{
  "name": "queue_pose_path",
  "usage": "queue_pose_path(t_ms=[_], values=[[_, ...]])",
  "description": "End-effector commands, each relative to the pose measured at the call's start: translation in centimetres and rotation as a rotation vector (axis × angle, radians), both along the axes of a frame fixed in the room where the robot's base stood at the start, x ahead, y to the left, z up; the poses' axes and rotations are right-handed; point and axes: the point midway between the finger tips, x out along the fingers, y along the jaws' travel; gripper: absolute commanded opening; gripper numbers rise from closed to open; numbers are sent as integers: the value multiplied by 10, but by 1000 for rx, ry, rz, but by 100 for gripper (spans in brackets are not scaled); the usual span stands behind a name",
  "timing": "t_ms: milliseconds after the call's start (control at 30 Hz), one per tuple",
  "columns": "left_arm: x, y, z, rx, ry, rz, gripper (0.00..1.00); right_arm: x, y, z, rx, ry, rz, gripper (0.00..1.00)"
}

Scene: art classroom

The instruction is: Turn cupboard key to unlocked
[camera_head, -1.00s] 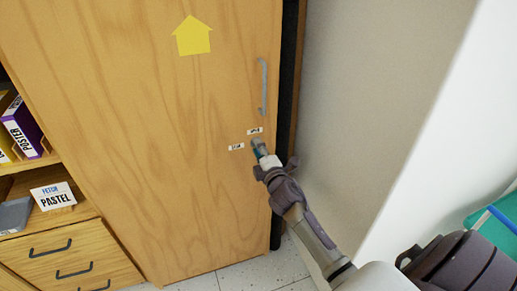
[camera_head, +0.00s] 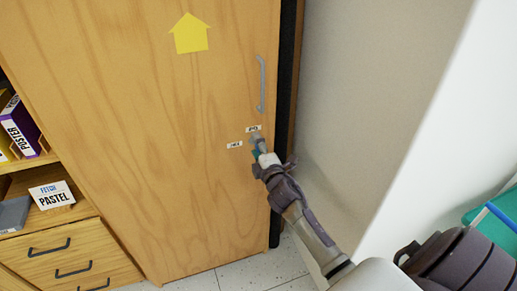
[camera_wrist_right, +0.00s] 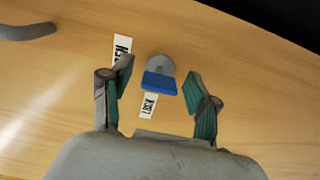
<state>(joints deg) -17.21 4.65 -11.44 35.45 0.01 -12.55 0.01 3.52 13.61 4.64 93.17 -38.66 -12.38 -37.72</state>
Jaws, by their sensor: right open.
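The cupboard door (camera_head: 180,140) is tall light wood and shut, with a grey bar handle (camera_head: 261,84). Below the handle are two small white labels, one above the lock (camera_head: 253,128) and one to its left (camera_head: 235,144). In the right wrist view the key (camera_wrist_right: 160,82) has a blue bow and sits at a round grey lock plate (camera_wrist_right: 160,65). My right gripper (camera_head: 257,145) is at the lock, and in the wrist view its green-padded fingers (camera_wrist_right: 160,88) are open on either side of the key, apart from it. My left gripper is not in view.
A yellow paper arrow (camera_head: 190,34) is on the door. A wall (camera_head: 370,110) is close on the right. A teal item (camera_head: 497,215) shows at the right edge.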

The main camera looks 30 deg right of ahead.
Motion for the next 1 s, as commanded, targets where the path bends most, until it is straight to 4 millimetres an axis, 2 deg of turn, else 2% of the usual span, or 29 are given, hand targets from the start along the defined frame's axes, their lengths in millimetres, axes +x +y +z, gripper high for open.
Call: queue_pose_path(t_ms=[167,400,600,800,1000], values=[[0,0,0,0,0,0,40,-16,4,-2,0,3,0,60],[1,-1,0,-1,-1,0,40,-66,16,-2,1,3,0,60],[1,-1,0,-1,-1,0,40,-100,24,-2,3,2,-1,60],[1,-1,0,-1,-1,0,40,-115,28,0,0,1,-1,60],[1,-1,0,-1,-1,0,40,-117,28,0,0,0,-1,60]])
